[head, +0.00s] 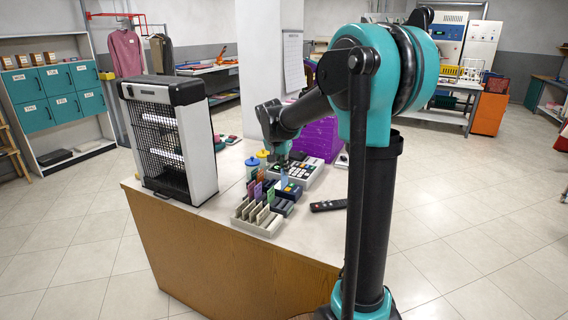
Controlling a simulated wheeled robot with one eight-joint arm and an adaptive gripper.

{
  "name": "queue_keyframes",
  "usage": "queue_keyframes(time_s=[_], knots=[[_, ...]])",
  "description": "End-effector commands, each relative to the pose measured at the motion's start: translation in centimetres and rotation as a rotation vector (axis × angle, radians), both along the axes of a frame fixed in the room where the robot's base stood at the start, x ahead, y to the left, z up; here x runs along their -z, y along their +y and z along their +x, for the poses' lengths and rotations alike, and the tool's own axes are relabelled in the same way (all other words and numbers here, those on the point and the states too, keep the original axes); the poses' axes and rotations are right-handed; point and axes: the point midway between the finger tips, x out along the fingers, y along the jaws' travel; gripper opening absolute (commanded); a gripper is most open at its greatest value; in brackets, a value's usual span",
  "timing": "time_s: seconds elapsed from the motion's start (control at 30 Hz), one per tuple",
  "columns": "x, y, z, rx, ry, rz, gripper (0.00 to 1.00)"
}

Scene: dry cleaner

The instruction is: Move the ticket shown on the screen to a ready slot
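A pale slotted rack (258,217) stands at the near edge of the counter, and its front slots look empty. Several small coloured tickets stand upright behind it, among them a purple ticket (258,191), a green ticket (278,187) and a light blue ticket (284,180). A grey keyed device (304,172) lies behind them; I cannot make out a screen with a readable ticket. My gripper (283,166) points down over the tickets near the light blue one. It is small and partly merged with things behind it, so I cannot tell whether it holds anything.
A tall caged appliance (168,140) stands on the left of the counter (217,212). Yellow-lidded and blue-lidded containers (253,163) stand behind the tickets. A black remote (328,205) lies to the right. Open floor lies right of my arm.

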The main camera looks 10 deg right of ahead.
Motion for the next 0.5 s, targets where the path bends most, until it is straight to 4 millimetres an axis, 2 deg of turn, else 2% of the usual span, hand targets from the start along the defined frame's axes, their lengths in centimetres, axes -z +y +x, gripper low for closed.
queue_keyframes(time_s=[0.5], knots=[[5.4,0.0,0.0,0.000,0.000,0.000,0.00]])
